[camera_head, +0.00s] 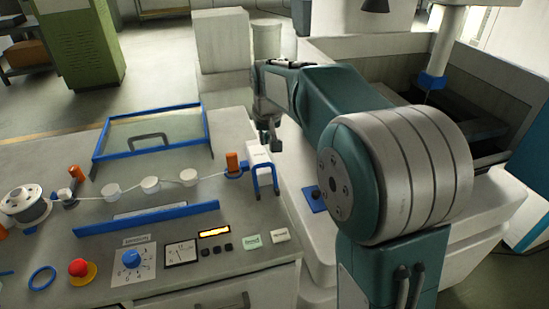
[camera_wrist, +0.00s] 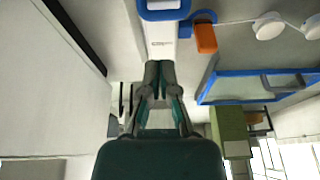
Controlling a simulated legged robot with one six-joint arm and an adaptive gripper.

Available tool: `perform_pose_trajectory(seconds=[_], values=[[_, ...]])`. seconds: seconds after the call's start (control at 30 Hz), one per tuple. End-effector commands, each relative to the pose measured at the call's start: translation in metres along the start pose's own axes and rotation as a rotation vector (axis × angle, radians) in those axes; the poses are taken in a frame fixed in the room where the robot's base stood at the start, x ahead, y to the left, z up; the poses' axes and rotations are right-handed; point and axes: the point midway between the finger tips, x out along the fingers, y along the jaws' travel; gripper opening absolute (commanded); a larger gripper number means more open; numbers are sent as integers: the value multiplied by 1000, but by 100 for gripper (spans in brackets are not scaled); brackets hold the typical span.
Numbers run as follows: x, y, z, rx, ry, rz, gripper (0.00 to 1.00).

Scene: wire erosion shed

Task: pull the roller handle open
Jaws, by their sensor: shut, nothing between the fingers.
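A white block with a small label (camera_head: 259,153) stands at the right end of the row of rollers, with a blue arched bracket (camera_head: 275,181) on its near side. I take this as the roller handle, but the label is too small to read. The wrist view shows the block (camera_wrist: 162,47) upside down with its blue bracket (camera_wrist: 165,14). An orange knob (camera_head: 232,162) is beside it, also in the wrist view (camera_wrist: 205,38). My gripper (camera_head: 274,147) is shut and empty. Its fingertips (camera_wrist: 158,66) are close to the block's far side; contact cannot be told.
White rollers (camera_head: 151,185) with a strip run left to a reel (camera_head: 25,203). A red button (camera_head: 78,267), a blue dial (camera_head: 131,258) and a meter (camera_head: 181,252) are in front. A machine tank (camera_head: 335,43) is right.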

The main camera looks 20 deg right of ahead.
Motion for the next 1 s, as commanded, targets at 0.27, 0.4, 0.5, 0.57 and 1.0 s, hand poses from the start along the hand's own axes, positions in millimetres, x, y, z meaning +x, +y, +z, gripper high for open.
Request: perform_pose_trajectory(seconds=[0.27, 0.4, 0.5, 0.57, 1.0], values=[[0, 2, -1, -1, 0, -2, 0], [5, 6, 0, -1, -2, -5, 0], [17, 8, 0, 1, -4, -7, 0], [28, 7, 0, 1, -6, -7, 0], [95, 3, 0, -1, -2, -4, 0]])
